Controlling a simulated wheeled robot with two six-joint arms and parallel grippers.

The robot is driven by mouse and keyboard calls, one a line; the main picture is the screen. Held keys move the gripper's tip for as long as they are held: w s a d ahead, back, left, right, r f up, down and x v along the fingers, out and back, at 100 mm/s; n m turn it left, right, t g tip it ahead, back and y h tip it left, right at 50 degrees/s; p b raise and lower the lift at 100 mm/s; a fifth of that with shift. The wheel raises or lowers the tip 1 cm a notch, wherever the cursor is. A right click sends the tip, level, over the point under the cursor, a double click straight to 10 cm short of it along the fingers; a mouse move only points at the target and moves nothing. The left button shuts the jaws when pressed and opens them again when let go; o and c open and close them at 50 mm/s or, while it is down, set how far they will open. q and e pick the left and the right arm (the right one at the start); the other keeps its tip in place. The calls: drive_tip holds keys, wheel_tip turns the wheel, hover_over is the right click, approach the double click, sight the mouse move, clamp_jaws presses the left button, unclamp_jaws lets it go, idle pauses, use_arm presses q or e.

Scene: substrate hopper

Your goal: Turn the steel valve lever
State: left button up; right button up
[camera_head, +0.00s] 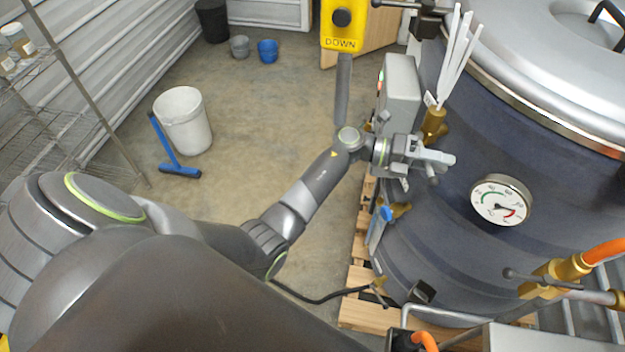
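A grey metal lever (528,279) with a round knob sits on a brass valve (563,272) at the lower right, on the side of the dark drum. An orange hose leaves this valve. My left gripper (440,165) is in front of the drum, up and left of that lever and apart from it. A small dark knob shows by its fingertips; I cannot tell what it belongs to. The fingers overlap in this view, so their gap is unclear. A second brass valve with a blue handle (386,213) is below the gripper. My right gripper is not in view.
The dark drum (430,245) with a steel lid and a dial gauge (501,200) fills the right side, on a wooden pallet (362,314). A grey control box (399,90) and white sticks (456,55) are near my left wrist. A yellow pendant (341,28) hangs above. A white bucket (184,122) stands on open floor.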

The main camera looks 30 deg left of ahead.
use_arm(q)
drive_tip(key=s+a+n+h+b, duration=0.1)
drive_tip(key=s+a+b, duration=0.1)
drive_tip(key=a, duration=0.3)
drive_tip(key=s+a+f+n+t+b, duration=0.1)
drive_tip(key=s+a+b, duration=0.1)
drive_tip(key=a, duration=0.4)
drive_tip(key=s+a+n+h+b, duration=0.1)
drive_tip(key=s+a+b, duration=0.15)
drive_tip(key=a, duration=0.25)
drive_tip(key=a+f+n+t+y+b, duration=0.1)
drive_tip(key=a+f+n+t+y, duration=0.2)
drive_tip(key=f+n, duration=0.4)
drive_tip(key=a+f+n+t+y+b, duration=0.1)
drive_tip(key=a+f+n+t+y, duration=0.3)
drive_tip(key=f, duration=0.7)
drive_tip(key=a+f+n+t+y+b, duration=0.1)
drive_tip(key=a+f+n+t+y, duration=0.2)
drive_tip(key=f+n, duration=0.7)
drive_tip(key=a+y, duration=0.2)
drive_tip(key=y, duration=0.2)
drive_tip(key=shift+w+n, duration=0.3)
drive_tip(key=shift+w, duration=0.05)
drive_tip(key=shift+f, duration=0.1)
